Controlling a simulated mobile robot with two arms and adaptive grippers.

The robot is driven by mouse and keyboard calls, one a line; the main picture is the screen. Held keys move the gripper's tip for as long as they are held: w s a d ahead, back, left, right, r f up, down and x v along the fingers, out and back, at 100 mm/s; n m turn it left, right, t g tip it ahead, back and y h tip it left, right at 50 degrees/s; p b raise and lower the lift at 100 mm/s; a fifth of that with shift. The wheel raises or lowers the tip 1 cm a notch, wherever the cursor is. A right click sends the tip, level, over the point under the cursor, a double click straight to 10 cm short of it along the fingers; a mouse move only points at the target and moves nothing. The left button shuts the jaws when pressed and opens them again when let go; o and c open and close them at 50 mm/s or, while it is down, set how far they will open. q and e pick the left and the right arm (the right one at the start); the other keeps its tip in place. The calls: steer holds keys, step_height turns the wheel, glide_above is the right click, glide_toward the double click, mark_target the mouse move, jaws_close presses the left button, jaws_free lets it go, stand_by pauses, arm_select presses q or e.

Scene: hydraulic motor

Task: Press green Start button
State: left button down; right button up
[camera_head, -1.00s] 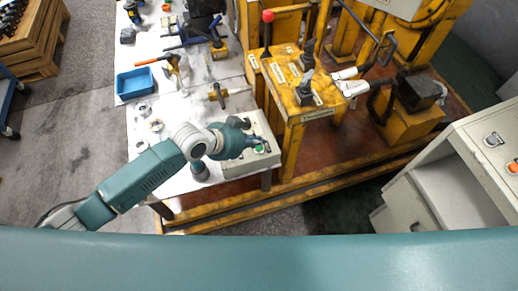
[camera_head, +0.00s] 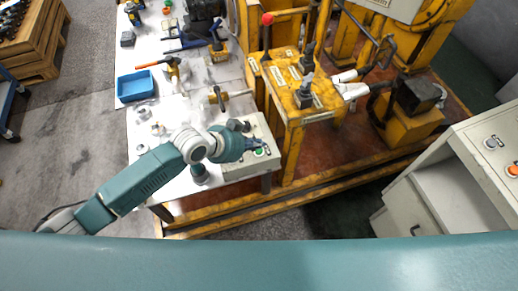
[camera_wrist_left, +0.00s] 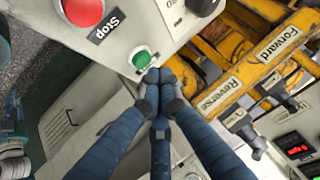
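The green Start button (camera_head: 259,152) is on the light control box at the near end of the white table. It also shows in the left wrist view (camera_wrist_left: 142,59), round and green in a pale ring. My left gripper (camera_head: 254,143) is over the box, just beside the button. In the left wrist view its blue fingers (camera_wrist_left: 160,82) meet at the tips, with nothing held. The tips are just below and right of the button; whether they touch it cannot be told. My right gripper is not in view.
A red Stop button (camera_wrist_left: 84,10) with a black "Stop" label is left of the green one. A black knob (camera_wrist_left: 203,5) is to the right. Yellow machinery with levers (camera_head: 305,92) stands beside the box. A blue bin (camera_head: 135,84) and tools lie further back.

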arm_select(q)
steer(key=shift+f, duration=0.2)
steer(key=shift+f, duration=0.25)
stand_by(0.3)
steer(key=shift+f+b, duration=0.35)
steer(key=shift+b, duration=0.1)
stand_by(0.4)
stand_by(0.3)
steer(key=shift+r+p, duration=0.8)
steer(key=shift+p, duration=0.05)
